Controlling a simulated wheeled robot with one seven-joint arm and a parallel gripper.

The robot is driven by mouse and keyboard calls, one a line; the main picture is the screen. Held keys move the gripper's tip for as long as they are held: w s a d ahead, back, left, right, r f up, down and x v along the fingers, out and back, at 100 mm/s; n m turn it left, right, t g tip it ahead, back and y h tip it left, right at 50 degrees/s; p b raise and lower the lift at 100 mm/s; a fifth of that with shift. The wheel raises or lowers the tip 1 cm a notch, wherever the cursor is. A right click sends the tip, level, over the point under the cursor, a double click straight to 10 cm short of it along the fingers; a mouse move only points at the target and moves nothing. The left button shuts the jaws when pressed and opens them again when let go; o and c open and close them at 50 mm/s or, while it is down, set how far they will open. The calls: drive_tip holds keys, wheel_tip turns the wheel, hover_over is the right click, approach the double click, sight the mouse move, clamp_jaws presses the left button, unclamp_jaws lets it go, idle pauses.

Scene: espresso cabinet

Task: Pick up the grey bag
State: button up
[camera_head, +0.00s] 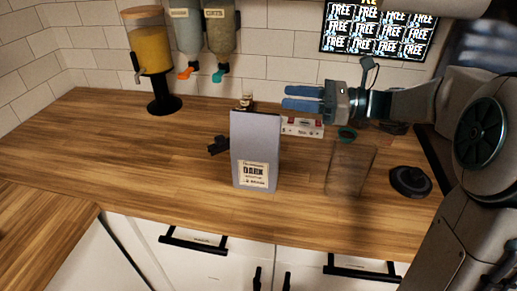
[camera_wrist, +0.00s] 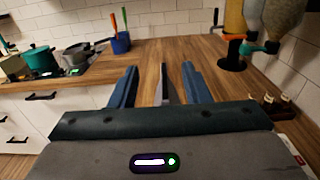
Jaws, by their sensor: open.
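The grey bag (camera_head: 255,135) stands upright on the wooden counter in the head view, a tall flat pack with a pale label reading "DARK" low on its front. My gripper (camera_head: 285,97) is in the air above and to the right of the bag, its blue fingers pointing left. In the wrist view my gripper (camera_wrist: 158,72) is open, with its two blue fingers apart. A narrow grey upright shape, apparently the bag's edge (camera_wrist: 164,84), shows in the gap between them. I see no contact with the bag.
A clear container (camera_head: 350,168) and a dark round item (camera_head: 410,181) stand right of the bag. A small white box (camera_head: 302,127) lies behind it, and a black object (camera_head: 218,145) is at its left. Dispensers (camera_head: 152,60) stand at the back left.

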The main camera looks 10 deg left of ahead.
approach(262, 124)
drive_tip(key=a, duration=0.3)
drive_tip(key=shift+w+a+f, duration=0.1)
drive_tip(key=shift+w+a, duration=0.1)
drive_tip(key=shift+a, duration=1)
drive_tip(key=shift+w+a+r, duration=0.1)
drive_tip(key=shift+w+a, duration=0.1)
drive_tip(key=shift+a, duration=0.95)
drive_tip(key=shift+w+a+f, duration=0.1)
drive_tip(key=shift+w+a, duration=0.15)
drive_tip(key=shift+a, duration=0.95)
clamp_jaws()
